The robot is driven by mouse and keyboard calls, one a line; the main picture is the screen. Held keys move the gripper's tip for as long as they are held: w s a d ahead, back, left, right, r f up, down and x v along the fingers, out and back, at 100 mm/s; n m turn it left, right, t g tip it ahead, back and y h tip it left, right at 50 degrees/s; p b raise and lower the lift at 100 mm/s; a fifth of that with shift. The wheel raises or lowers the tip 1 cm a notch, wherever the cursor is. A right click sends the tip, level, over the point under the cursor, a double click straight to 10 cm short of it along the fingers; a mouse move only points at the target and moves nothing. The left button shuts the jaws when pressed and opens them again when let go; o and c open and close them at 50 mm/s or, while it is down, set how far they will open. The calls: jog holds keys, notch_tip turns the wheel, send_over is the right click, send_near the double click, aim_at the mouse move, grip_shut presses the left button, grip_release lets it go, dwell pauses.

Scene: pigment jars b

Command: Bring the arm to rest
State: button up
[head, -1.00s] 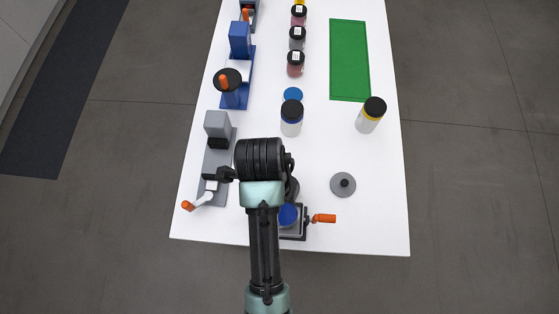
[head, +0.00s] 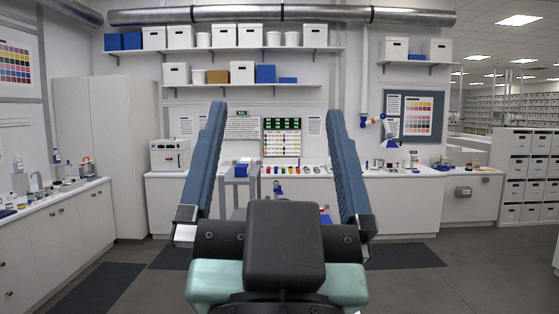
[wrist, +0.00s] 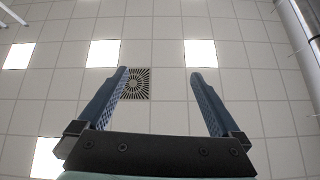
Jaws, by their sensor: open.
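My gripper (head: 274,118) stands upright close in front of the head camera, its two blue fingers wide apart with nothing between them. In the wrist view my gripper (wrist: 160,78) points up at the ceiling, open and empty. The gripper touches nothing in either view.
Ahead, a white counter (head: 400,205) runs along the back wall with small jars and devices on it. A grey cart (head: 238,185) stands before it. Another counter (head: 50,205) lines the left side. Open floor (head: 450,285) lies at the right.

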jog(key=shift+n+t, duration=0.5)
jog(key=shift+t, duration=0.2)
jog(key=s+r, duration=0.2)
jog(key=r, duration=0.1)
jog(key=shift+s+d, duration=0.1)
jog(key=shift+s, duration=0.3)
